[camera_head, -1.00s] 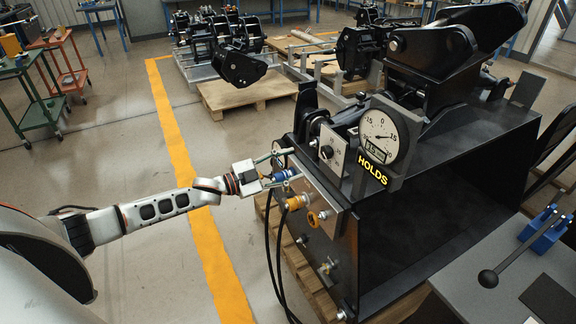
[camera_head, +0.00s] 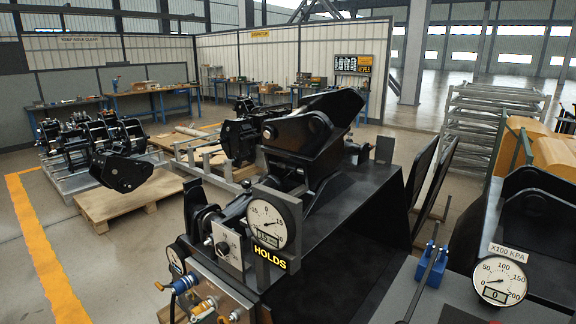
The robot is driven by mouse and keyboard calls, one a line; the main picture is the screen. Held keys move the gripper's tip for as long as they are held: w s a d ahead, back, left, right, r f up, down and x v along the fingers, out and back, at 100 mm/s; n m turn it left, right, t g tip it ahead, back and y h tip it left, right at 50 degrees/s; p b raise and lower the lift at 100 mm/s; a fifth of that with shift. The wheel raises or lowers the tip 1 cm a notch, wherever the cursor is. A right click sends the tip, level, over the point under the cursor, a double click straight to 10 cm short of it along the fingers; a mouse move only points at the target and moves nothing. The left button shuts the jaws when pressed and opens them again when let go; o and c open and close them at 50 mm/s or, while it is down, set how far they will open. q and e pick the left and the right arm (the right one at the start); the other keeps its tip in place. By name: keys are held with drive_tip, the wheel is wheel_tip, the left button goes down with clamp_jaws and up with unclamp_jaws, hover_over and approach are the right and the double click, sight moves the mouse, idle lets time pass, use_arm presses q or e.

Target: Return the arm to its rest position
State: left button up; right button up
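Neither of my arms nor grippers shows in the head view. A blue coupler (camera_head: 184,284) sits on the metal panel at the front left of the black test stand (camera_head: 335,225), near the bottom edge of the picture. A brass coupler (camera_head: 203,307) is just below it, partly cut off by the picture edge. A round gauge (camera_head: 270,223) stands above the panel, with a lit HOLDS sign (camera_head: 270,257) under it.
A grey bench (camera_head: 395,300) at the lower right bears a blue block with a lever (camera_head: 430,265) and a second gauge (camera_head: 499,281). Pallets (camera_head: 130,202) with black machine parts stand at the left. Open floor with a yellow line (camera_head: 45,255) lies at far left.

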use_arm(q)
drive_tip(key=s+f+n+g+y, duration=0.1)
drive_tip(key=s+f, duration=0.3)
drive_tip(key=s, duration=0.4)
drive_tip(key=s+f+n+g+y, duration=0.1)
drive_tip(key=s+f+n+y, duration=0.2)
drive_tip(key=s, duration=0.5)
drive_tip(key=s+a+f+n+g+y, duration=0.1)
drive_tip(key=s+f+n+y, duration=0.2)
drive_tip(key=s+f, duration=0.4)
drive_tip(key=shift+s+n, duration=0.6)
drive_tip(key=shift+s, duration=0.4)
